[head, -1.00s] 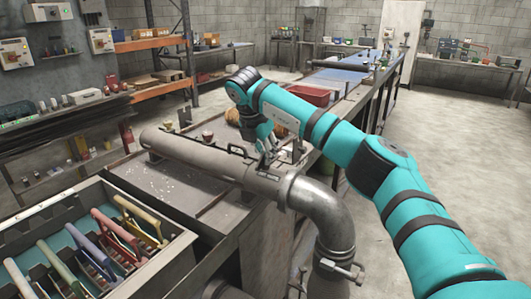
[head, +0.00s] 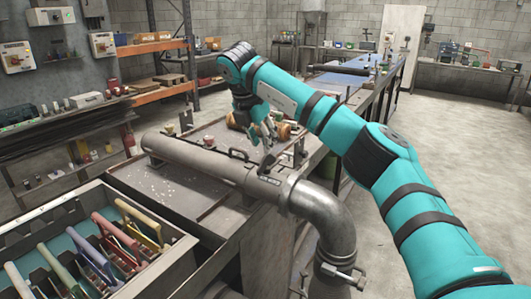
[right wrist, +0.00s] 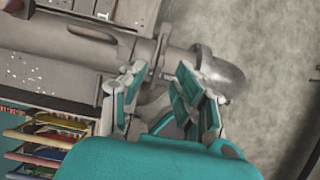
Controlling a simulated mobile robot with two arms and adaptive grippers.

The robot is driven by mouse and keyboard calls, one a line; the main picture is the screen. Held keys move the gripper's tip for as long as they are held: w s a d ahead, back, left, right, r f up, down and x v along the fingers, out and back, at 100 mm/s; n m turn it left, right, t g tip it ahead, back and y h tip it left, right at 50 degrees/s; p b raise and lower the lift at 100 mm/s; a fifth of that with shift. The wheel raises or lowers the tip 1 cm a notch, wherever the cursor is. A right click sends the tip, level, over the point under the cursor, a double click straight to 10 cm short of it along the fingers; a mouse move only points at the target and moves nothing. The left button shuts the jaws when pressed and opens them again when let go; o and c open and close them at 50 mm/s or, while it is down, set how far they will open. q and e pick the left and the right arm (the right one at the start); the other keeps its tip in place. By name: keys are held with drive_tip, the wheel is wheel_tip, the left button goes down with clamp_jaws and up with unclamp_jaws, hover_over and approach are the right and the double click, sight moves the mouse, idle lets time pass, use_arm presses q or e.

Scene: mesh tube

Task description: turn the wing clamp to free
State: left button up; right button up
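A grey metal mesh tube (head: 195,155) lies across the bench and joins a bent elbow pipe (head: 325,215). The wing clamp (head: 271,160) appears as a small grey upright plate at the joint by the elbow. In the right wrist view the tube (right wrist: 55,35) runs across the top, and a grey clamp part (right wrist: 153,94) shows between my fingers, partly hidden. My left gripper is not in view.
A crate (head: 180,255) with several coloured handled frames stands at the front left. A black handle (head: 238,154) sits on the tube. A second clamp (head: 343,270) is low on the elbow. Small jars (head: 209,141) stand behind the tube. The floor on the right is clear.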

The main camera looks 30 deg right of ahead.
drive_tip(key=v, duration=0.5)
drive_tip(key=shift+r, duration=0.3)
drive_tip(key=shift+a, duration=0.1)
